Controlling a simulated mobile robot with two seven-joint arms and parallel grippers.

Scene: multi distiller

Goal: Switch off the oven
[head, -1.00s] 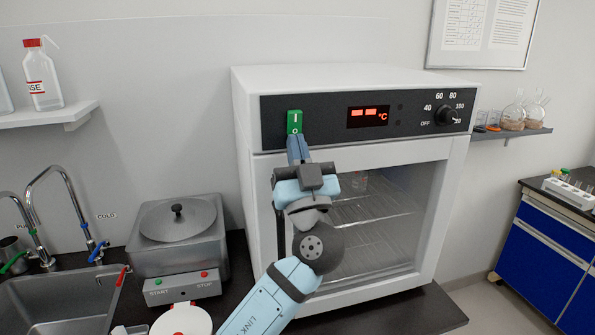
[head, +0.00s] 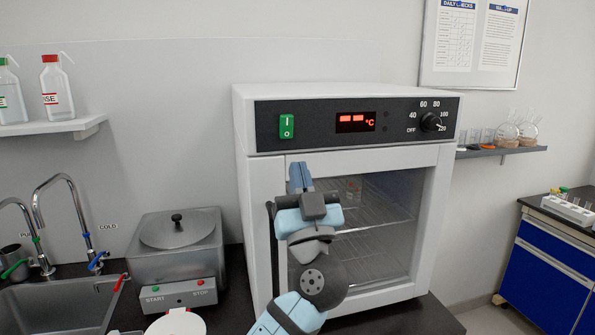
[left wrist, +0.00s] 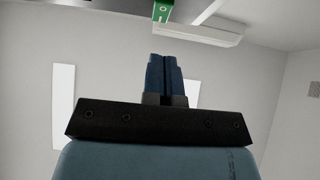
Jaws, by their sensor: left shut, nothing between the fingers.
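The white oven (head: 340,95) stands on the dark bench with its glass door closed. On its black panel are a green rocker switch (head: 287,126) marked I and O, a lit red display (head: 356,122) showing dashes and °C, and a black dial (head: 431,122) pointing toward 120. My left gripper (head: 300,172) is shut and empty, in front of the door top, below the switch and apart from it. In the left wrist view the shut fingers (left wrist: 166,75) point up, and the green switch (left wrist: 162,12) shows at the top edge. My right gripper is out of view.
A steel bath (head: 175,250) with START and STOP buttons stands left of the oven, beside a sink (head: 60,305) with taps. Bottles (head: 57,90) stand on a wall shelf. Flasks (head: 507,132) stand on a right shelf. The space in front of the panel is clear.

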